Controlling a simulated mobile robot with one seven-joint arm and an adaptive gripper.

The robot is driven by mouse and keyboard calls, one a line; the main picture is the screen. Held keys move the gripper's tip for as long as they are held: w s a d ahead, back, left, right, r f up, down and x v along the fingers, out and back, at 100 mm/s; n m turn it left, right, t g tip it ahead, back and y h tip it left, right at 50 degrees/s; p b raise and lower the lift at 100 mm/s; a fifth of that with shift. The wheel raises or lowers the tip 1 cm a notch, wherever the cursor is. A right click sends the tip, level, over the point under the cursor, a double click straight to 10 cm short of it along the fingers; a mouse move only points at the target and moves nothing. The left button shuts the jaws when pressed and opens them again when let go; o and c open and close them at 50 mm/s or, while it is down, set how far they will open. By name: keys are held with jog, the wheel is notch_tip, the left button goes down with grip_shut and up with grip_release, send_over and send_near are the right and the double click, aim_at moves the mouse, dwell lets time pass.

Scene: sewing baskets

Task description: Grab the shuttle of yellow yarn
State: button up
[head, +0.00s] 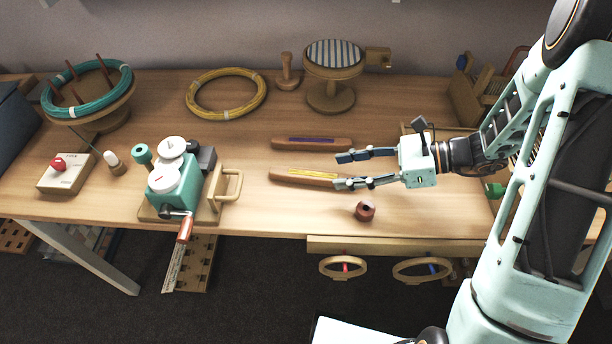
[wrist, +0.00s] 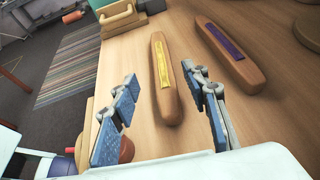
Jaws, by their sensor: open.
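The shuttle of yellow yarn (head: 302,178) is a long wooden bar with a yellow inlay, lying on the table left of my gripper (head: 352,170). In the wrist view the yellow shuttle (wrist: 163,90) lies lengthwise ahead, its near end between the fingers of my gripper (wrist: 166,115). My gripper is open and empty, and I cannot tell its height over the table. A similar shuttle with purple yarn (head: 311,143) lies behind the yellow one. It also shows to the right in the wrist view (wrist: 228,52), beyond the right finger.
A small reddish-brown spool (head: 365,210) stands just in front of my gripper near the table edge. A green winder (head: 172,178) with a crank stands to the left. A yellow coil (head: 226,93) and a striped round cushion (head: 333,54) stand behind. Bare table (head: 262,222) lies front left.

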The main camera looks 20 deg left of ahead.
aim_at(309, 173)
jog(key=x, duration=0.3)
jog(key=shift+s+a+f, duration=0.1)
jog(key=shift+a+f, duration=0.05)
jog(key=shift+a, duration=0.25)
jog(key=shift+b+x, duration=0.65)
jog(key=shift+x, duration=2.1)
grip_shut()
